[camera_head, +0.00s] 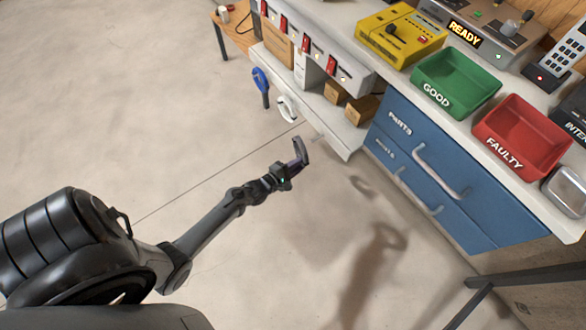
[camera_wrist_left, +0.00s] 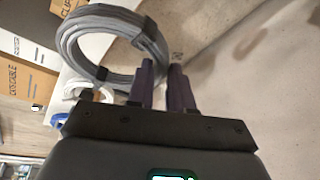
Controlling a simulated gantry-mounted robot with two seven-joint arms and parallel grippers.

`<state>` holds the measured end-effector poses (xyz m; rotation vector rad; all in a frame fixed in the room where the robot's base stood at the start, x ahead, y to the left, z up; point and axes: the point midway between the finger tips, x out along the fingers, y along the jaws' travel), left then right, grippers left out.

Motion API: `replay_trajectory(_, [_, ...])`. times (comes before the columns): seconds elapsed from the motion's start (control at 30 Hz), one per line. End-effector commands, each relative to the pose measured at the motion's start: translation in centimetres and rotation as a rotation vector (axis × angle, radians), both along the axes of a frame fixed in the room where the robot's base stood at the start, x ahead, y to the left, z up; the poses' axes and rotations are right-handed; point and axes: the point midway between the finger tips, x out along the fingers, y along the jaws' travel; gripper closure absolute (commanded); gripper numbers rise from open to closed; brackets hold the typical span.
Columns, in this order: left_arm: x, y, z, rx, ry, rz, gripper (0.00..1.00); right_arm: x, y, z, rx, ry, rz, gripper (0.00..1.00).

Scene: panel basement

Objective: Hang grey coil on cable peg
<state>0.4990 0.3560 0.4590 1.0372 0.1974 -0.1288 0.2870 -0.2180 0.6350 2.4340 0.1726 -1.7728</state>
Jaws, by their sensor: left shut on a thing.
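The grey coil (camera_wrist_left: 78,42) fills the upper left of the left wrist view as a thick ring with dark ties. My left gripper (camera_head: 292,167) is shut on the coil's near side, its fingers close together in the left wrist view (camera_wrist_left: 163,80). In the head view the coil (camera_head: 302,149) appears nearly edge-on, held in the air off the shelf's front. A blue coil (camera_head: 261,80) and a white coil (camera_head: 287,108) hang along the shelf edge. A thin, faint peg-like piece (camera_head: 318,137) shows right of the white coil. My right gripper is out of view.
The workbench carries a yellow device (camera_head: 400,35), a green GOOD tray (camera_head: 430,95) and a red FAULTY tray (camera_head: 490,140). Cardboard boxes (camera_head: 361,108) stand on the lower shelf. Blue drawers (camera_head: 410,150) stand to its right. The floor at left is open.

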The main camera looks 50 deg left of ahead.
Motion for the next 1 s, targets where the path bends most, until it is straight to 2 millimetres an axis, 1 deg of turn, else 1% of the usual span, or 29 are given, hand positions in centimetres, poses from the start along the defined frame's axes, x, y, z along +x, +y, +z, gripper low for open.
replay_trajectory(0.03, [0.3, 0.0, -0.2, 0.001, -0.001, -0.001, 1.00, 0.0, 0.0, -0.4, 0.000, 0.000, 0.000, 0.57])
replay_trajectory(1.0, [6.1, -0.7, -0.6, 0.000, -0.001, 0.000, 1.00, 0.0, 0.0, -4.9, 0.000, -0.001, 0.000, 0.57])
